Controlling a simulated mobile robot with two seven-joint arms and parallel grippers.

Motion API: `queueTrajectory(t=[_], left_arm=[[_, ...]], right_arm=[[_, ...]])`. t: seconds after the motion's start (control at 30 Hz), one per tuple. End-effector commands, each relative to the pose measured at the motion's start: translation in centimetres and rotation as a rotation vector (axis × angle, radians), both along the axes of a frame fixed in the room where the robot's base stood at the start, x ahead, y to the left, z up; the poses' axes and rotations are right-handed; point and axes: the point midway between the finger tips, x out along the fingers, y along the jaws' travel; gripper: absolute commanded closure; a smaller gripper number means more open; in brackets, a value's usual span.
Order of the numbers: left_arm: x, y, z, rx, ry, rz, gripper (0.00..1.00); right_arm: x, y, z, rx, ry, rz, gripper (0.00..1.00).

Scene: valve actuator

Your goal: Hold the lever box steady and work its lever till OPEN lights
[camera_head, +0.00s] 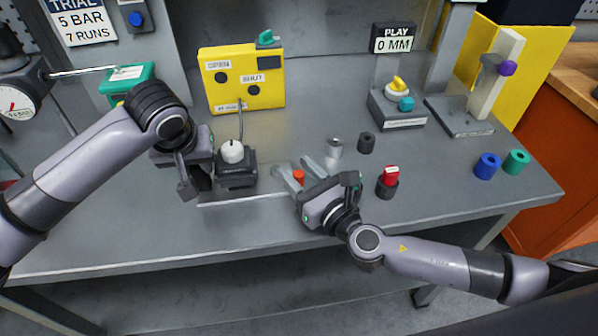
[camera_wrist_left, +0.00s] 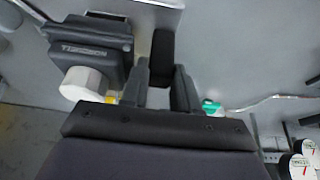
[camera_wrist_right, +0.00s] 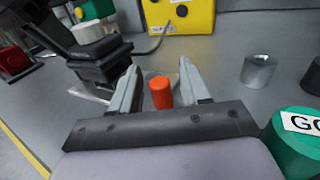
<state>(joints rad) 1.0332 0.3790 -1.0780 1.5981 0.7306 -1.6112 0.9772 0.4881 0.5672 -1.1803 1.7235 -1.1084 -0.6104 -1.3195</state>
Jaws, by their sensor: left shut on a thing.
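The dark lever box (camera_head: 237,174) stands on the bench with a white faceted cap (camera_head: 232,152) on top. It also shows in the left wrist view (camera_wrist_left: 90,46) and the right wrist view (camera_wrist_right: 97,62). My left gripper (camera_head: 190,190) is shut on a black block (camera_wrist_left: 162,58) beside the box; whether they are joined is unclear. An orange cylinder (camera_wrist_right: 160,92), perhaps the lever's grip, stands right of the box. My right gripper (camera_wrist_right: 160,82) is open, with fingers on either side of it and visible gaps. The yellow panel (camera_head: 243,85) has dark OPEN (camera_head: 221,77) and SHUT (camera_head: 253,90) lamps.
A metal cylinder (camera_head: 334,148), a dark cylinder (camera_head: 366,142) and a red-topped button (camera_head: 389,180) stand near my right gripper. A dial gauge (camera_head: 18,104) is at the left.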

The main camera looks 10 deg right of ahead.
Motion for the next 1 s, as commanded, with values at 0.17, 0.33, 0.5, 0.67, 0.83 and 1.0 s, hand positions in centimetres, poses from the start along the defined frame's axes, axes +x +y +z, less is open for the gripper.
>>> queueTrajectory(t=[0.17, 0.33, 0.5, 0.67, 0.83, 1.0], left_arm=[[-0.1, 0.1, -0.3, 0.002, 0.007, 0.002, 1.0], [-0.1, 0.1, -0.4, 0.002, 0.007, 0.002, 1.0], [-0.1, 0.1, -0.3, 0.002, 0.007, 0.002, 1.0], [-0.1, 0.1, -0.3, 0.002, 0.007, 0.002, 1.0], [-0.1, 0.1, -0.3, 0.002, 0.007, 0.002, 1.0], [-0.1, 0.1, -0.3, 0.002, 0.008, 0.002, 1.0]], right_arm=[[-0.8, -0.3, -0.1, 0.0, 0.001, 0.001, 0.54], [-3.3, -1.6, -0.2, -0.001, 0.003, 0.0, 0.54], [-6.5, -3.1, -0.1, -0.001, 0.003, 0.0, 0.54], [-8.9, -4.2, -0.1, -0.001, 0.003, 0.001, 0.54], [-10.4, -5.0, 0.0, 0.0, 0.0, -0.001, 0.54], [-10.9, -5.2, 0.0, 0.0, -0.001, -0.001, 0.54]])
